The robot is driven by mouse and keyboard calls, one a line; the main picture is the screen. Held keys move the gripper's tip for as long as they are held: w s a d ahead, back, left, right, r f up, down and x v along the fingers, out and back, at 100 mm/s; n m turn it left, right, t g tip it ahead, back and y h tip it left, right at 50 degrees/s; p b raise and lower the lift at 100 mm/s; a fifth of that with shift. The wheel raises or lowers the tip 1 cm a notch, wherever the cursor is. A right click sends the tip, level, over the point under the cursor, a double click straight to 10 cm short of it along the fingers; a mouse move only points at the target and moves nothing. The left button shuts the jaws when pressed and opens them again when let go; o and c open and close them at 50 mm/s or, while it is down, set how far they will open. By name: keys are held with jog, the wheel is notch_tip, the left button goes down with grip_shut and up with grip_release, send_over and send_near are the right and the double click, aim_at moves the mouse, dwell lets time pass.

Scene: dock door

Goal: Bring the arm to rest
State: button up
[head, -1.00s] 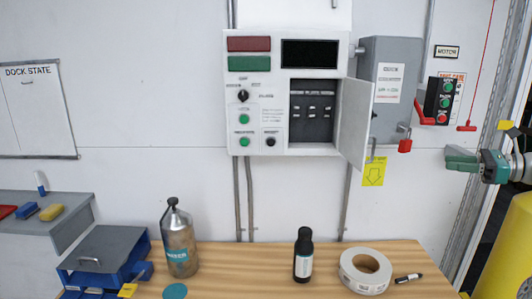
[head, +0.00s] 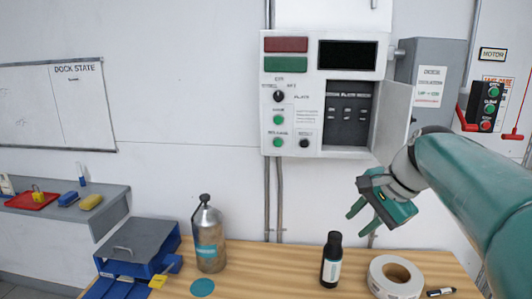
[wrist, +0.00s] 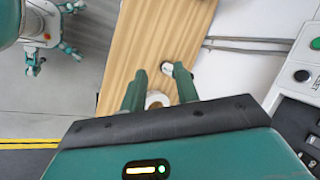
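My gripper (head: 362,223) is in front of the wall, above the right part of the wooden bench (head: 270,262). Its two teal fingers are apart with nothing between them, pointing down and to the left. My teal arm reaches in from the right edge, bent at the wrist. In the wrist view the gripper (wrist: 160,70) also shows its fingers spread, with the bench below. The gripper touches nothing that I can see.
The control box (head: 290,102) with its open door (head: 393,123) is just above my gripper. A dark bottle (head: 331,262), a tape roll (head: 374,280), a marker (head: 440,292) and a metal bottle (head: 208,238) stand or lie on the bench. A grey shelf (head: 100,205) is at left.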

jog(key=s+a+f+n+h, duration=0.2)
jog(key=s+f+n, duration=0.4)
jog(key=s, duration=0.3)
jog(key=s+a+f+n+t+h, duration=0.1)
jog(key=s+f+n, duration=0.4)
jog(key=s, duration=0.5)
jog(key=shift+a+f+n+h, duration=0.4)
jog(key=shift+a+f+h, duration=0.05)
jog(key=shift+a+h, duration=0.1)
jog(key=shift+d, duration=0.1)
